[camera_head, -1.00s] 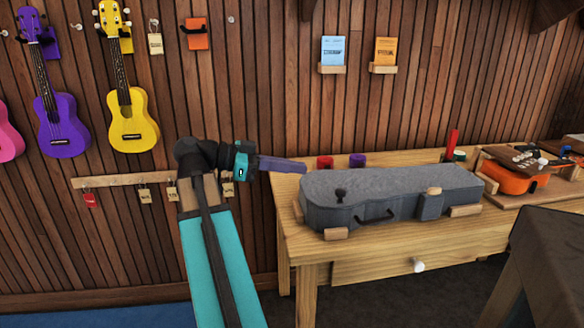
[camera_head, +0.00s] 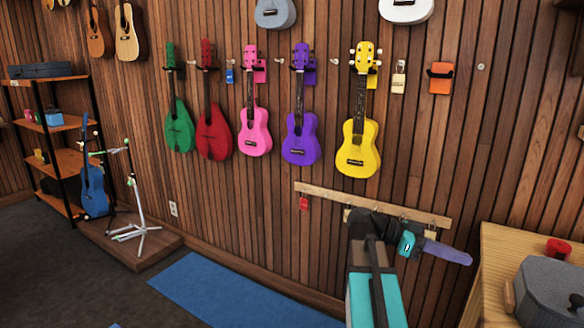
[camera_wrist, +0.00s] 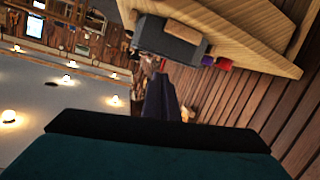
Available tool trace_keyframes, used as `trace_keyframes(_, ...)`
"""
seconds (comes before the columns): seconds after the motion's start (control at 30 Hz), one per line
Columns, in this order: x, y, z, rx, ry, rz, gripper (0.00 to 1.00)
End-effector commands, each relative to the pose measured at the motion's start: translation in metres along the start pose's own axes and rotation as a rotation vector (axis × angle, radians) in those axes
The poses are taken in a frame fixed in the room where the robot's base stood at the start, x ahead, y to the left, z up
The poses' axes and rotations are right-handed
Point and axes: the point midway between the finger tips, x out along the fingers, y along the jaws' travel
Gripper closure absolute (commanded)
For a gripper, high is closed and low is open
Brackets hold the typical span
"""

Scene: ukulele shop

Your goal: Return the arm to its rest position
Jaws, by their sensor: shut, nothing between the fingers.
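My arm rises at the lower right of the head view, with a teal upper link and a dark elbow. My gripper (camera_head: 447,252) points to the right, in front of the wood wall and left of the workbench. Its purple-grey fingers are together with nothing between them. In the wrist view the shut fingers (camera_wrist: 160,98) stick out past the dark wrist edge, with the room tilted behind them. The gripper appears apart from the bench in the head view.
The wooden workbench (camera_head: 500,252) with a grey case (camera_head: 552,290) and a red cup (camera_head: 558,249) stands at the right. A hook rail (camera_head: 372,205) and several ukuleles hang on the wall. A blue mat (camera_head: 235,290) lies on open floor; a stand (camera_head: 136,200) is left.

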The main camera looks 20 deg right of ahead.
Motion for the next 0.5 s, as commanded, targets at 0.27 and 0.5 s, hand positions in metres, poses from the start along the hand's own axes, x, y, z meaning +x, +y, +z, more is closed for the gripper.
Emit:
trace_keyframes(0.27, -0.036, -0.02, 0.068, -0.158, -0.01, -0.079, 1.0)
trace_keyframes(0.5, -0.062, -0.029, 0.132, -0.316, -0.031, -0.151, 1.0)
